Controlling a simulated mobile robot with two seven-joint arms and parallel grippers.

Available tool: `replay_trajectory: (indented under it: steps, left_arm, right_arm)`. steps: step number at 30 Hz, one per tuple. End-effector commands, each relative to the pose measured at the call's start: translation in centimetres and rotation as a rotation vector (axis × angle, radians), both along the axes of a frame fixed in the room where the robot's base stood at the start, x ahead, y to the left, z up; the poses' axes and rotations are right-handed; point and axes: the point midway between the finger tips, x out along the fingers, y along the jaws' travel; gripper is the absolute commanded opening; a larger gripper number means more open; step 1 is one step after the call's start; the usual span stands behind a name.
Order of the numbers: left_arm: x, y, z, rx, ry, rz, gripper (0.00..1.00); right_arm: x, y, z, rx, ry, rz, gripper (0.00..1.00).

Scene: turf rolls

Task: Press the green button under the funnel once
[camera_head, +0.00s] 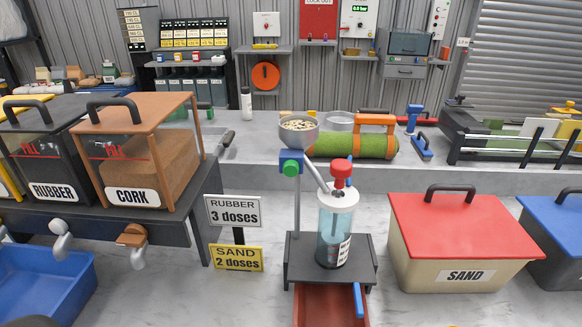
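The funnel (312,137) is a grey metal bowl with pale granules (299,124) in it. Under it a blue block (285,157) on a thin post carries the round green button (290,168), which faces me. A sloping grey tube runs from below the funnel to a clear jar (327,238) with blue contents and a red knob (340,169) on top. Neither gripper can be made out in this view, and nothing touches the button.
Signs (234,210) reading RUBBER 3 doses and SAND 2 doses stand left of the post. Lidded CORK (133,196) and RUBBER (53,191) bins are at left, a red-lidded SAND bin (466,275) at right. A green turf roll (352,146) lies behind the funnel.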

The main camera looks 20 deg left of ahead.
Motion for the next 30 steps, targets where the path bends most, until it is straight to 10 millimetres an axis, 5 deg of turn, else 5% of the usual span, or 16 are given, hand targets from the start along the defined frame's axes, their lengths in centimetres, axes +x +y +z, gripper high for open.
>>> replay_trajectory:
  steps: [11,20,30]
  left_arm:
    - [-0.2,0.0,-0.03,0.0,0.004,0.001,0.36]
    - [0.08,0.01,0.01,0.0,-0.001,0.0,0.01]
    - [0.63,0.01,0.1,0.0,-0.011,0.0,0.0]
  right_arm:
    - [0.0,0.0,0.0,0.0,0.0,0.0,0.74]
    - [0.0,0.0,0.0,0.0,0.0,0.0,0.74]
    - [0.0,0.0,0.0,0.0,0.0,0.0,0.74]
